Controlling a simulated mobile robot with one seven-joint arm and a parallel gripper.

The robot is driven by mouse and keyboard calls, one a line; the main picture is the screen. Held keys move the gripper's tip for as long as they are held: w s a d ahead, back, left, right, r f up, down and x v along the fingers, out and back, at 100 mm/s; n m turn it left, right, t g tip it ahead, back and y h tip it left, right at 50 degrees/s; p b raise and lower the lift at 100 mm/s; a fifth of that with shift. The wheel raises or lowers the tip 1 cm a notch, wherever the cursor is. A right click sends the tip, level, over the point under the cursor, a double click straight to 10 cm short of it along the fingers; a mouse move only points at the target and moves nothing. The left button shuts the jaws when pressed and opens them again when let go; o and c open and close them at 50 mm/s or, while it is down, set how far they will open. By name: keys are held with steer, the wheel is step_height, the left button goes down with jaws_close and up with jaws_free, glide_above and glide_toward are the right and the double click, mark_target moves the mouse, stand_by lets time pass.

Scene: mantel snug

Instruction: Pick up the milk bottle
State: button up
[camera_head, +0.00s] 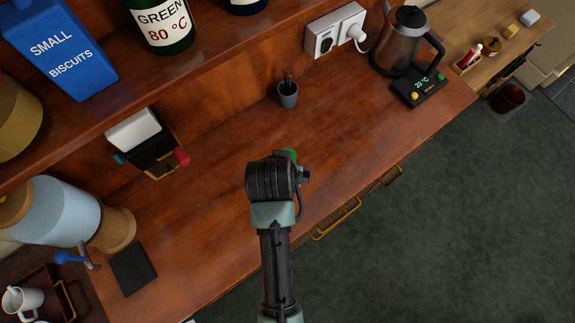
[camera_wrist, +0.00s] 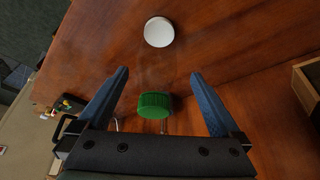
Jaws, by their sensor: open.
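In the wrist view a round green ribbed cap (camera_wrist: 155,105) lies between the two fingers of my gripper (camera_wrist: 158,73), nearer the palm than the fingertips. It appears to be the cap of the milk bottle; the body below it cannot be clearly made out. The blue-grey fingers are wide apart, with visible gaps on both sides of the cap. In the head view a bit of green (camera_head: 290,154) shows just beyond my wrist (camera_head: 272,180). My fingers and most of the bottle are hidden there.
A white disc (camera_wrist: 159,32) lies on the wooden counter beyond the fingertips. A dark cup (camera_head: 288,95) and a kettle (camera_head: 400,45) stand toward the back right. Bare counter (camera_head: 215,160) surrounds my gripper.

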steer(key=shift+d+p+x, duration=0.15)
steer(key=shift+p+x, duration=0.1)
steer(key=shift+x, duration=0.95)
steer(key=shift+d+p+x, duration=0.15)
steer(key=shift+p+x, duration=0.05)
steer(key=shift+x, duration=1.05)
steer(key=shift+w+r, duration=0.1)
steer(key=shift+r, duration=0.05)
jaws_close()
